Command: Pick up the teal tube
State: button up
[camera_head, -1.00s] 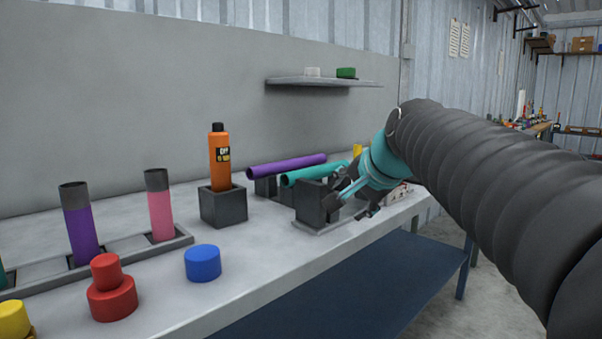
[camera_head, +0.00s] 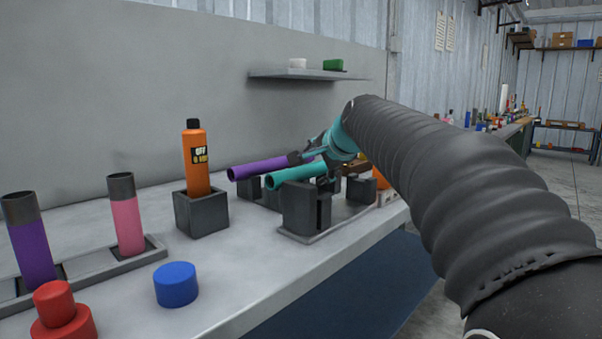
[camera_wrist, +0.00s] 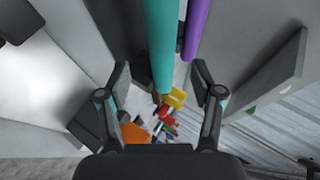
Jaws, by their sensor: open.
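The teal tube (camera_head: 292,174) lies across dark grey holder blocks (camera_head: 304,208) on the bench, beside a purple tube (camera_head: 258,169). My gripper (camera_head: 318,165) is over the tubes, near the teal tube's far part. In the wrist view the teal tube (camera_wrist: 162,40) runs down from the top, between the two fingers of my open gripper (camera_wrist: 160,80). The purple tube (camera_wrist: 195,28) shows just right of it. Whether a finger touches the teal tube cannot be told. My gripper hides part of both tubes in the head view.
An orange bottle (camera_head: 195,160) stands in a dark block left of the tubes. A blue cap (camera_head: 176,285), red pieces (camera_head: 62,315) and a rack (camera_head: 120,263) with upright purple and pink tubes are nearer. A wall shelf (camera_head: 305,74) is behind.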

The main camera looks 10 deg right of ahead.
aim_at(309, 169)
jog(key=shift+a+x, duration=0.1)
jog(key=shift+x, duration=1.25)
jog(key=shift+a+x, duration=0.15)
jog(key=shift+x, duration=1.25)
jog(key=shift+r, duration=0.2)
grip_shut()
